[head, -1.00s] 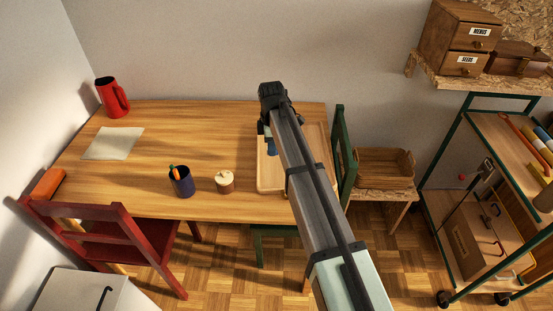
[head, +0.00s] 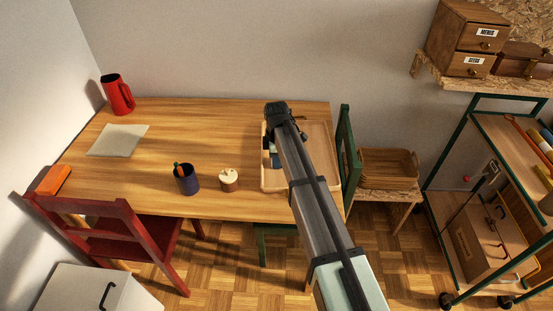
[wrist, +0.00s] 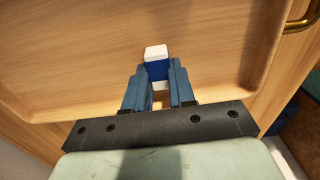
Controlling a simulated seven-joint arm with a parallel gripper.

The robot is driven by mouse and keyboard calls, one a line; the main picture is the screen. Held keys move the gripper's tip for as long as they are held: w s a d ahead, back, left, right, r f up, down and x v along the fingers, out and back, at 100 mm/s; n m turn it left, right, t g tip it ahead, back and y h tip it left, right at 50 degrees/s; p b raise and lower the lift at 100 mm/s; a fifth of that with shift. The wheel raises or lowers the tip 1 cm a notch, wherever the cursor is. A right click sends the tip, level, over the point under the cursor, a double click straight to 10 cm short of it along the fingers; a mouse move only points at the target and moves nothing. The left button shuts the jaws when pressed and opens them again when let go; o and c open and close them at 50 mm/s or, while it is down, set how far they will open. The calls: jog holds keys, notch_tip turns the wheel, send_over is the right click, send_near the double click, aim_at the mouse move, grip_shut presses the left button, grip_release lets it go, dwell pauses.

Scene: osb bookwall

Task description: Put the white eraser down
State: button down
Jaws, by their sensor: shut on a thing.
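The white eraser (wrist: 156,52) has a blue sleeve (wrist: 157,70) around its lower part. In the wrist view it sits between the two blue fingers of my gripper (wrist: 157,80), which is shut on it. Behind it is the bare floor of a wooden tray (wrist: 80,55). The tray also shows in the head view (head: 331,160), at the right end of the table. There my gripper (head: 275,160) is over the tray's left part, mostly hidden by my arm. I cannot tell whether the eraser touches the tray.
A green chair (head: 348,160) stands at the tray's right. The table's middle is clear.

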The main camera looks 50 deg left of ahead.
jog(key=c, duration=0.9)
grip_release()
jog(key=shift+c, duration=0.2)
jog(key=shift+r, duration=0.1)
notch_tip(320, 180, up, 12)
